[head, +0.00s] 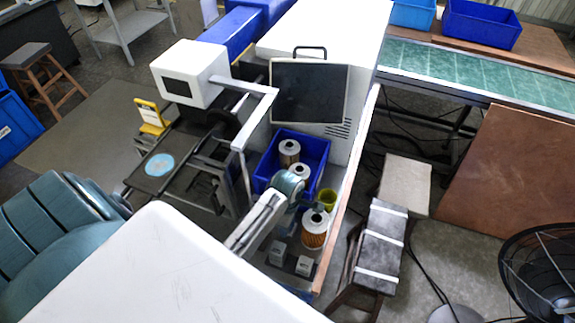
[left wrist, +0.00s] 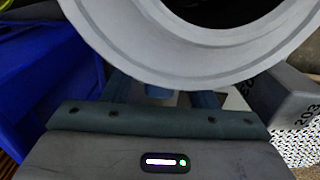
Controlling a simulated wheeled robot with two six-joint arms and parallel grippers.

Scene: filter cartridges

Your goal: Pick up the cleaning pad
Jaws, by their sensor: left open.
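I cannot make out the cleaning pad for certain. My left gripper (left wrist: 162,98) is open in the left wrist view, with its two teal fingers partly hidden behind a large white ring with a dark hole. The ring looks like the end of a filter cartridge (head: 315,231), which stands upright on the bench in the head view. A small pale-blue piece shows between the fingers, too covered to name. In the head view my left wrist is over the near edge of the blue bin (head: 262,178), fingers hidden. My right gripper is not in view.
Several filter cartridges stand in the blue bin. A yellow-green cup (head: 328,199) is beside it. Small grey blocks (head: 304,266) stand at the near bench end; one marked 203 (left wrist: 290,100) is right of the gripper.

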